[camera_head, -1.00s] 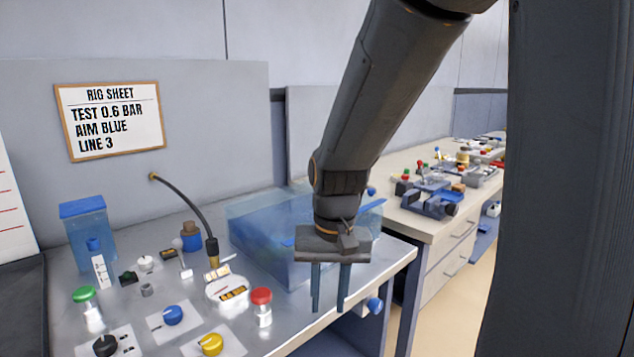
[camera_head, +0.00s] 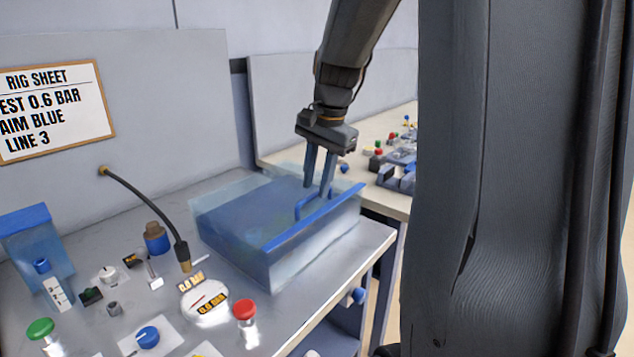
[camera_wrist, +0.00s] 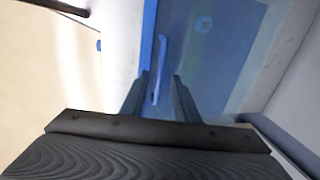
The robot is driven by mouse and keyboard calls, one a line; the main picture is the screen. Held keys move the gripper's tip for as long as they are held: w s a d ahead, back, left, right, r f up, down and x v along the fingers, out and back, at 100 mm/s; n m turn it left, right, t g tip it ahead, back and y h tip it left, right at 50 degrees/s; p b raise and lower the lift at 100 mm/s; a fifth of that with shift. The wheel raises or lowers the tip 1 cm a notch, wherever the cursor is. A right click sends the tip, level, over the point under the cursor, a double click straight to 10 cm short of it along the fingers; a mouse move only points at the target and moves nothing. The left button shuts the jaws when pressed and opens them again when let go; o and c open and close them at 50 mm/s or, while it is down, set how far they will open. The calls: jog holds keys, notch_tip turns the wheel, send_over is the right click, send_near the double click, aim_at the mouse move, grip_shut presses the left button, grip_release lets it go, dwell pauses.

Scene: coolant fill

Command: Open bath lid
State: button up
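The bath (camera_head: 290,262) is a clear, bluish box on the metal bench, with a translucent blue lid (camera_head: 240,218) lying over its top. A raised blue handle (camera_head: 300,207) stands on the lid near its blue front edge strip. The handle also shows in the wrist view (camera_wrist: 161,62), running between the two fingers. My gripper (camera_head: 319,190) points down over the lid at the handle, with its fingers apart. In the wrist view my gripper (camera_wrist: 158,85) has one finger on each side of the handle, with gaps visible. Whether the fingertips touch the lid is unclear.
A second bench (camera_head: 385,200) with small parts lies behind on the right.

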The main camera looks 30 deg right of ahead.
jog(key=shift+w+f, duration=0.1)
jog(key=shift+f, duration=0.5)
grip_shut()
jog(key=shift+r, duration=0.1)
